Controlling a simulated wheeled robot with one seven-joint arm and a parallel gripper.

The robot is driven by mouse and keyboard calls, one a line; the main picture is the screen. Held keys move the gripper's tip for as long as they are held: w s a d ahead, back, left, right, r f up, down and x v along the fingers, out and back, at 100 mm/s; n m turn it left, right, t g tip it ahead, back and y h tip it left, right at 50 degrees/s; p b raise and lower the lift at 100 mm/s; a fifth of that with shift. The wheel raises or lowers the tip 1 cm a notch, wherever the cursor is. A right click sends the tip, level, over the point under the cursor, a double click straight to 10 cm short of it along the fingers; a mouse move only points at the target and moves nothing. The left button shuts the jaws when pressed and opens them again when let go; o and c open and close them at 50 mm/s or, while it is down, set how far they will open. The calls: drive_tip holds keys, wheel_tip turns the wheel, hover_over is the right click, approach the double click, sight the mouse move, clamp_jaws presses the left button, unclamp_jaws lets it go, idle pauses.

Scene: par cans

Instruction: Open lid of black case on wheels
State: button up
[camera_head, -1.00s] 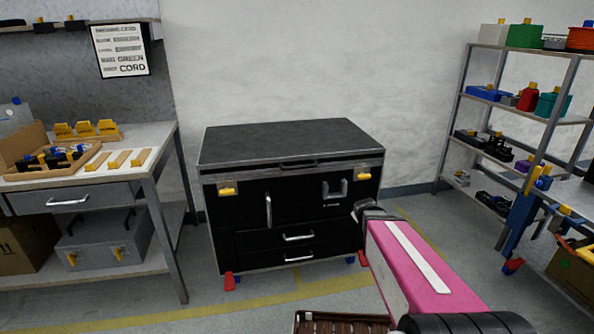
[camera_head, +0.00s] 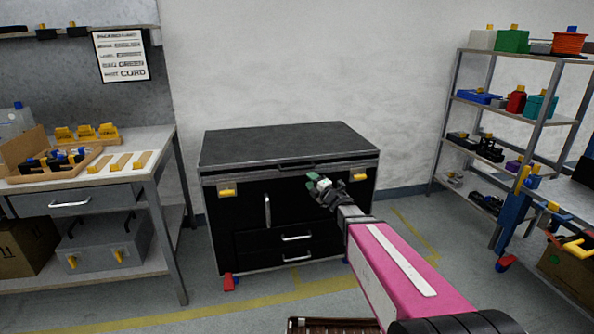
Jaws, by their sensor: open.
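The black case on wheels (camera_head: 248,212) stands against the back wall, with silver edging, drawer handles and two yellow latches on its front. Its flat dark lid (camera_head: 285,142) is shut, and a dark handle (camera_head: 297,166) sits at the middle of the lid's front edge. My gripper (camera_head: 316,182) is in front of the case's right half, below the lid's front edge and right of the lid handle. Its green-tipped fingers are open and I see nothing between them. My pink forearm hides the lower right of the case.
A workbench (camera_head: 150,138) with wooden trays and yellow-handled tools stands at left. Metal shelving (camera_head: 541,117) with coloured boxes stands at right. A brown slatted item (camera_head: 335,325) lies at the bottom edge, partly hidden by my arm. Wall above the case is bare.

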sight(299, 169)
drive_tip(key=x, duration=1)
clamp_jaws()
